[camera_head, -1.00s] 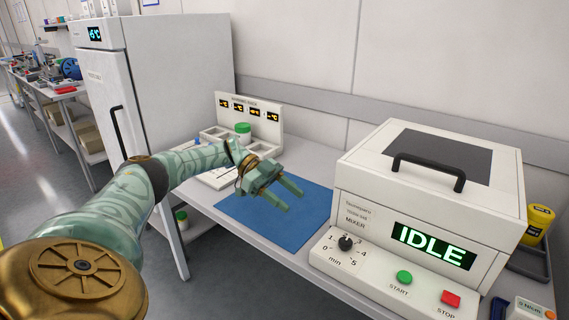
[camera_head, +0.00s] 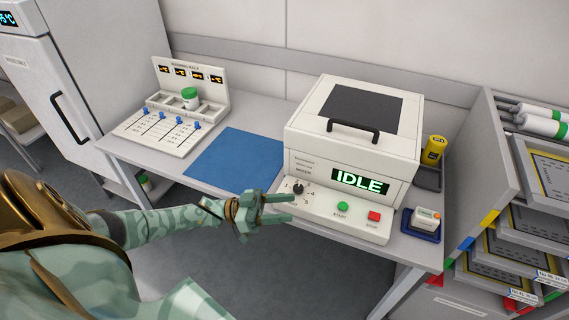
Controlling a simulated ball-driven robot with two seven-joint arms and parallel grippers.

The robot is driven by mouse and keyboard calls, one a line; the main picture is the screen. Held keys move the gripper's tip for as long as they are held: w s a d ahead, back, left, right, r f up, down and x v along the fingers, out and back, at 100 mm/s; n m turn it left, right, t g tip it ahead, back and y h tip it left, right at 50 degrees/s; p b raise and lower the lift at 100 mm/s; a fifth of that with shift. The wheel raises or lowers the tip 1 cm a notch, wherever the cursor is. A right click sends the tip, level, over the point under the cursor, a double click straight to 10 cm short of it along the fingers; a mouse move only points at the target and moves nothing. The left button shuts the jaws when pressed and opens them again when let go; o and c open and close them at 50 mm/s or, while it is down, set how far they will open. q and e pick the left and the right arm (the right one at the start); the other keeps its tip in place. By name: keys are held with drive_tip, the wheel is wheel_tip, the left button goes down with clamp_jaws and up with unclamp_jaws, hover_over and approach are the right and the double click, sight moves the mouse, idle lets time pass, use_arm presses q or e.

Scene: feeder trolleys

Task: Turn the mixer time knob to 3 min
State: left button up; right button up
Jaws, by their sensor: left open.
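The white mixer (camera_head: 353,130) stands on the bench with its lid down and its display reading IDLE. Its black time knob (camera_head: 298,188) sits at the left of the front panel; part of the dial's markings is hidden by my gripper, and I cannot tell where the knob points. A green START button (camera_head: 343,206) and a red STOP button (camera_head: 374,216) are to its right. My left gripper (camera_head: 291,207) is open, its fingers pointing right, just in front of and below the knob in the picture. I cannot tell whether it touches the panel. My right gripper is not in view.
A blue mat (camera_head: 235,158) lies left of the mixer. A yellow bottle (camera_head: 433,150) and a small device in a blue tray (camera_head: 425,220) are right. Shelves (camera_head: 508,190) stand far right.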

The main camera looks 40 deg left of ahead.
use_arm(q)
wheel_tip(320, 180, up, 4)
drive_tip(key=s+n+t+y+p, duration=0.1)
drive_tip(key=n+t+y+p, duration=0.3)
drive_tip(key=n+t+y, duration=0.15)
use_arm(e)
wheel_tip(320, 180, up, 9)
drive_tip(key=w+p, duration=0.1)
drive_tip(key=p, duration=0.1)
use_arm(q)
drive_tip(key=n+g+y, duration=0.3)
drive_tip(key=n+y, duration=0.1)
drive_tip(key=y, duration=0.7)
approach(298, 187)
drive_tip(key=shift+m, duration=0.35)
drive_tip(key=b+x, duration=0.7)
drive_tip(key=shift+f, duration=0.15)
drive_tip(key=shift+w+d+f, duration=0.1)
drive_tip(key=shift+w, duration=0.5)
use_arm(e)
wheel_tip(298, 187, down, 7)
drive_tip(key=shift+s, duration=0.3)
